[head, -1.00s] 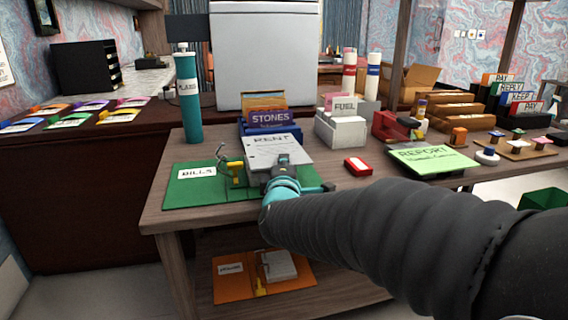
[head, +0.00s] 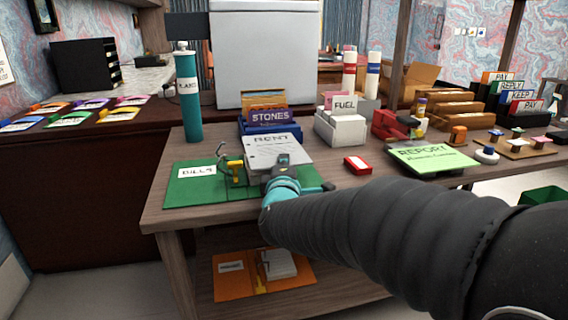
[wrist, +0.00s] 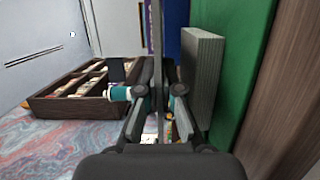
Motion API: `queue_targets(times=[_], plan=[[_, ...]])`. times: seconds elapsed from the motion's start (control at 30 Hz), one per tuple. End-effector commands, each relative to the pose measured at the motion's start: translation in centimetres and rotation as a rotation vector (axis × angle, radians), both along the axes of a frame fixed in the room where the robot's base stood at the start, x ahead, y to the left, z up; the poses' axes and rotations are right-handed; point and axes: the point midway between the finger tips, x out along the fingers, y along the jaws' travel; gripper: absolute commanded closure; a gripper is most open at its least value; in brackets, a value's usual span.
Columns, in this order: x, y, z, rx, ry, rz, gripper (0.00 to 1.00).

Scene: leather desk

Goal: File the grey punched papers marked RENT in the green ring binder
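The green ring binder (head: 185,175) lies open on the desk, with a BILLS label on its left cover. Its metal rings and yellow lever (head: 235,173) stand at the spine, and the rings look open. The grey RENT papers (head: 265,153) are over the binder's right side, just right of the rings. My gripper (head: 284,165) is at their near edge. In the wrist view my gripper (wrist: 157,100) is shut on the papers, seen edge-on as a thin sheet (wrist: 158,45). A thicker grey stack (wrist: 203,75) lies beside the green cover (wrist: 243,60), apart from the held sheet.
A blue STONES file box (head: 268,127) and a white FUEL box (head: 341,128) stand behind the binder. A teal tube (head: 188,95) stands at back left. A red box (head: 357,165) and the REPORT board (head: 432,158) are to the right. An orange binder (head: 235,283) lies on the lower shelf.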

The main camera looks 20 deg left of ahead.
Motion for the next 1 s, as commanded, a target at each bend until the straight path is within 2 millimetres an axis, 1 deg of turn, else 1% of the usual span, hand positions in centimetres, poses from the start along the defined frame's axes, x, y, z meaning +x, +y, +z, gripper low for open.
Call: queue_targets(times=[1.0], plan=[[0.0, 0.0, -1.7, 0.001, 0.0, 0.0, 1.0]])
